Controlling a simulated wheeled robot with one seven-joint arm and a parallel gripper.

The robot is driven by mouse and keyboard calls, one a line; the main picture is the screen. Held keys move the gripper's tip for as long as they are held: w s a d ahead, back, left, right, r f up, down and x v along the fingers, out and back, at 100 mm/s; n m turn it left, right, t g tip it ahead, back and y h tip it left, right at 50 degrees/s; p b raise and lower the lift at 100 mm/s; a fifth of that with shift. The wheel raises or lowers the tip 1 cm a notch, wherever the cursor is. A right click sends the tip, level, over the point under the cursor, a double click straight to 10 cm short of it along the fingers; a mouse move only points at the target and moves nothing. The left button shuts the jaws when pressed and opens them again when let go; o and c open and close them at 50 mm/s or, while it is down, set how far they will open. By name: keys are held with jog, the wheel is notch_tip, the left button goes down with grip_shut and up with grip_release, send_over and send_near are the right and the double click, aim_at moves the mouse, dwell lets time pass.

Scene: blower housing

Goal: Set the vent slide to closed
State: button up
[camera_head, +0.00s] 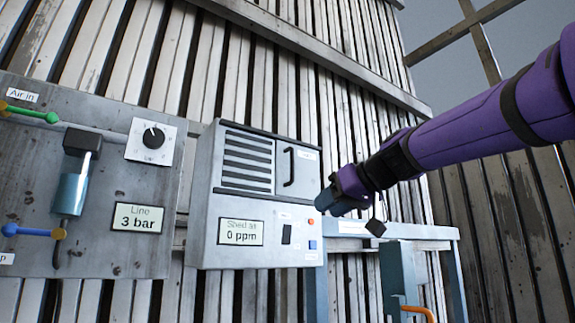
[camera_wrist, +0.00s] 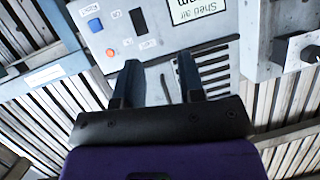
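The grey blower box (camera_head: 262,257) is on the slatted wall. Its upper part has dark louvre slots (camera_head: 246,160), which are uncovered. The vent slide (camera_head: 306,178) is a flat grey panel to the right of the slots, with a black upright bar handle (camera_head: 289,167) and a small label too small to read. My gripper (camera_head: 323,201) is in front of the box's right edge, below and right of the handle. In the wrist view my gripper (camera_wrist: 159,74) is open, and a thin dark line, perhaps the handle, shows between its fingers. I see no contact.
Below the slide are a display (camera_head: 240,232) reading 0 ppm, a black rocker switch (camera_head: 287,234), and red and blue buttons (camera_head: 312,245). A pipe panel (camera_head: 85,190) with a knob and valves stands left. A blue-grey bench frame (camera_head: 400,231) is at right.

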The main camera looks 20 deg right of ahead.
aim_at(292, 180)
jog(key=w+d+r+n+t+y, duration=0.1)
jog(key=w+r+t, duration=0.15)
jog(key=r, duration=0.45)
jog(key=w+d+r+n+t+y, duration=0.1)
jog(key=w+r+y, duration=0.1)
jog(key=w+r, duration=0.35)
jog(key=x, duration=0.6)
jog(key=a+r+x, duration=0.1)
jog(key=x, duration=0.2)
jog(key=shift+s, duration=0.25)
grip_shut()
